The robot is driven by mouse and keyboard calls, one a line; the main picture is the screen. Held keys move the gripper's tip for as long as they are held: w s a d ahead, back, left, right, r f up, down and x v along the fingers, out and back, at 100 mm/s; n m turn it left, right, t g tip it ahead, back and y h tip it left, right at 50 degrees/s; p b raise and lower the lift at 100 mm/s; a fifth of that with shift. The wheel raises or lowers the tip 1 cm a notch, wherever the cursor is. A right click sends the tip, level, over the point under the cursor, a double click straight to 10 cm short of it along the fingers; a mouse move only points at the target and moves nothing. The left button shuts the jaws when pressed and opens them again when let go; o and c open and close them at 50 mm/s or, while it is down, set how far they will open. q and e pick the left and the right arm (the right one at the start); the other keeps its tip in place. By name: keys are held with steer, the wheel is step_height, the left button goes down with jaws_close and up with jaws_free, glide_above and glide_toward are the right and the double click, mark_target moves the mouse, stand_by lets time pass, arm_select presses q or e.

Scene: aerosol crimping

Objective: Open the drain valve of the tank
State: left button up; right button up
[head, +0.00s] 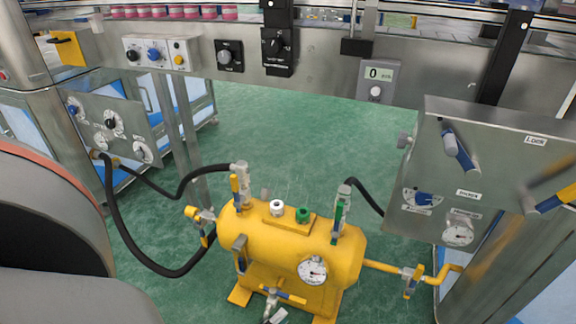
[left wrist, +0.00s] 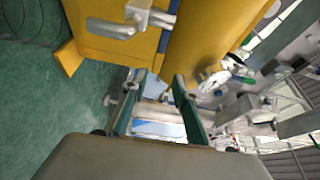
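The yellow tank (head: 290,248) stands on the green floor in the head view. My right gripper is not in view.
A steel panel with dials (head: 460,185) stands right of the tank, joined by a yellow pipe (head: 380,266). Another gauge panel (head: 112,125) is at left. Black hoses (head: 125,225) run to the tank. A conveyor frame crosses behind. Green floor is free behind the tank.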

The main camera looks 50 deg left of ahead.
arm_select(q)
steer(key=w+a, duration=0.1)
steer(key=w, duration=0.6)
steer(key=shift+a+f+b, duration=0.3)
jaws_close()
